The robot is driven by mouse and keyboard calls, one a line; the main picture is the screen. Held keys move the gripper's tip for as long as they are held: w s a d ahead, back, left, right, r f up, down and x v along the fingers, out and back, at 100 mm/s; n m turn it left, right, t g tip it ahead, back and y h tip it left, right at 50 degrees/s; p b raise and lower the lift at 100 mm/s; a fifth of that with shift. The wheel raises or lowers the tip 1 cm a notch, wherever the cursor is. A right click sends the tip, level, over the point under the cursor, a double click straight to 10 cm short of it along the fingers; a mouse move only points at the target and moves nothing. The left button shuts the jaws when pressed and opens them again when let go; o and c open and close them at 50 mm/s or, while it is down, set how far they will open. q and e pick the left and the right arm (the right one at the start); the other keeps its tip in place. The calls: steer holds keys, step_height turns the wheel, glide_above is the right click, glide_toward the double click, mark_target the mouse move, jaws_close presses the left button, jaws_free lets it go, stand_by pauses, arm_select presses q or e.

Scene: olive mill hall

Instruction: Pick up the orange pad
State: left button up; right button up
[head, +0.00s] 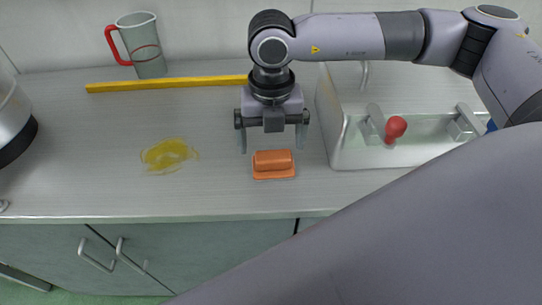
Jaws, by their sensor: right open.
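The orange pad (274,173) lies on the grey counter, near its front edge. It has a flat base with a rounded raised part on top. My right gripper (273,143) points down over the pad, with its two fingers spread wide on the left and right sides. The fingertips show a little behind the pad in the picture. I cannot tell how high they are above the counter. Nothing is between the fingers that I can see. My left gripper is not in view.
A yellow smear (167,155) is on the counter to the left. A yellow bar (167,84) and a grey jug (142,45) with a red handle are at the back. A sink (345,150) with a red object (395,128) is to the right. A metal vessel (12,112) stands far left.

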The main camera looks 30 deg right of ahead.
mark_target(273, 155)
steer(key=f, duration=0.4)
steer(key=shift+s+d+f+p, duration=0.15)
steer(key=shift+d+f+p, duration=0.05)
steer(key=shift+f+p, duration=0.2)
steer(key=c, duration=0.9)
steer(key=shift+c, duration=0.2)
steer(key=shift+r, duration=0.15)
step_height(273, 155, up, 20)
steer(key=b, duration=0.1)
steer(key=o, duration=0.4)
steer(key=shift+c, duration=1.4)
